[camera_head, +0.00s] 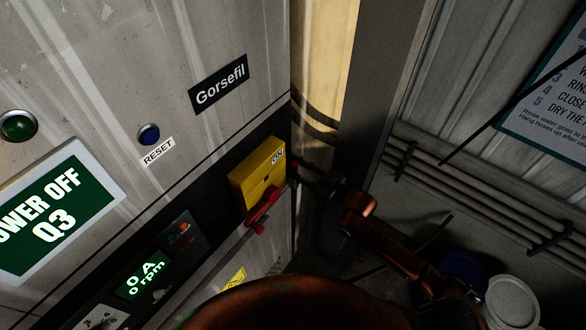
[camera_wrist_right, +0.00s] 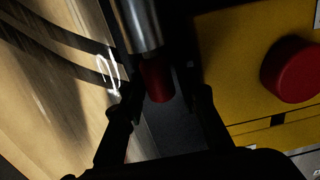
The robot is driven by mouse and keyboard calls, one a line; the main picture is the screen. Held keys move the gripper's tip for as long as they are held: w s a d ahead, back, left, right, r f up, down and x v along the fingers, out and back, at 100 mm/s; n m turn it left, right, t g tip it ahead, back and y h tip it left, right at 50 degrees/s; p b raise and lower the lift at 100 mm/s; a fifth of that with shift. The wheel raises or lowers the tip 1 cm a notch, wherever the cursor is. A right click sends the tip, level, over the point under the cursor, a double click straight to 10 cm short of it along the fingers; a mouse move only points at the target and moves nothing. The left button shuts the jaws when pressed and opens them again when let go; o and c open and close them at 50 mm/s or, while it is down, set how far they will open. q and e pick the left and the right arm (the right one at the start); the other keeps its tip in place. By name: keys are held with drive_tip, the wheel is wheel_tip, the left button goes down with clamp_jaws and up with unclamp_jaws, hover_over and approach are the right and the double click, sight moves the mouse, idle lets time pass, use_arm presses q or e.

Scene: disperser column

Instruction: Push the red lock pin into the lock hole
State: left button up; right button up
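A yellow switch box (camera_head: 258,172) with an "ON" label and a red rotary handle (camera_head: 262,211) is on the grey cabinet's right edge. My right gripper (camera_head: 312,174) is just right of the box. In the right wrist view its two dark fingers (camera_wrist_right: 168,95) are apart. A metal rod with a red end (camera_wrist_right: 157,80), apparently the lock pin, shows between them, with a gap to the right finger. The yellow box (camera_wrist_right: 232,65) and a round red knob (camera_wrist_right: 292,68) are at right there. I cannot make out the lock hole. My left gripper is not in view.
The cabinet front has a green display (camera_head: 52,217), a green button (camera_head: 18,126), a blue reset button (camera_head: 149,134) and a lower rpm display (camera_head: 142,281). Pipes (camera_head: 480,190) run along the right wall. A white bucket lid (camera_head: 512,303) is at lower right.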

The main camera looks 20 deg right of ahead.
drive_tip(key=c, duration=0.8)
drive_tip(key=shift+s, duration=0.1)
